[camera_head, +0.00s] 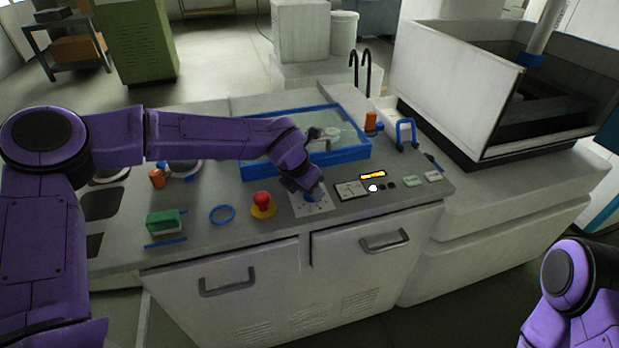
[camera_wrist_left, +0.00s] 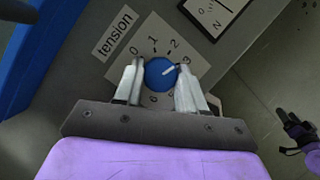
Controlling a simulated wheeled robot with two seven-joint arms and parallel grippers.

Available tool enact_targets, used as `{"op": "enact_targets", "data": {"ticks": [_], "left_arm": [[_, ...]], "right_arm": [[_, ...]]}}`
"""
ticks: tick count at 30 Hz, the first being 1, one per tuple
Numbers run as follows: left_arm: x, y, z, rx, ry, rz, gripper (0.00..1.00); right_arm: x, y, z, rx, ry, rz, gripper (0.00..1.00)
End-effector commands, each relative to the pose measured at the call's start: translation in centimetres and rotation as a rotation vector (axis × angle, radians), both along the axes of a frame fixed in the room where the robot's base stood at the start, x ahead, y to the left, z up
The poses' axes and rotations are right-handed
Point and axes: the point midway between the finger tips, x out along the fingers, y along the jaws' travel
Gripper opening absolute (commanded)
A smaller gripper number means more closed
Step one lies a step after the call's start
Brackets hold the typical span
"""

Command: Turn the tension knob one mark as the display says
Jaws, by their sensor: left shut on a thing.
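The tension knob (camera_wrist_left: 160,72) is a round blue dial with a white pointer line, on a white plate (camera_wrist_left: 203,66) marked with numbers. The pointer appears to aim up and right, near the 3. A "tension" label (camera_wrist_left: 115,32) lies beside the plate. My left gripper (camera_wrist_left: 158,82) is shut on the knob, one finger on each side. In the head view my left gripper (camera_head: 312,192) hides most of the knob. My right gripper (camera_wrist_left: 296,132) shows at the wrist view's right edge.
A red emergency button (camera_head: 262,201) on a yellow base stands left of the plate. A blue-rimmed tray (camera_head: 358,155) lies behind it. A blue ring (camera_head: 222,214) and a green block (camera_head: 164,222) lie at left. Small switches and a dial panel (camera_head: 350,190) are at right.

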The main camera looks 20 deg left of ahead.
Motion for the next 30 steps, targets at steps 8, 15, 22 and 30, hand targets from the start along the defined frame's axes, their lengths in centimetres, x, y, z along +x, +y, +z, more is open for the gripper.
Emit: {"op": "enact_targets", "data": {"ticks": [8,15,22,30], "left_arm": [[0.1,0.1,0.5,-0.003,0.000,-0.168,0.09],[0.1,0.1,0.3,-0.001,-0.002,-0.247,0.09],[0.2,0.1,0.1,-0.001,-0.003,-0.269,0.09],[0.2,0.1,0.1,-0.001,-0.003,-0.269,0.09]], "right_arm": [[0.0,0.0,3.5,0.000,0.000,0.000,0.64],[0.0,0.0,4.5,0.000,0.000,0.000,0.64],[0.0,0.0,4.6,0.000,0.000,0.000,0.64],[0.0,0.0,4.6,0.000,0.000,0.000,0.64]]}}
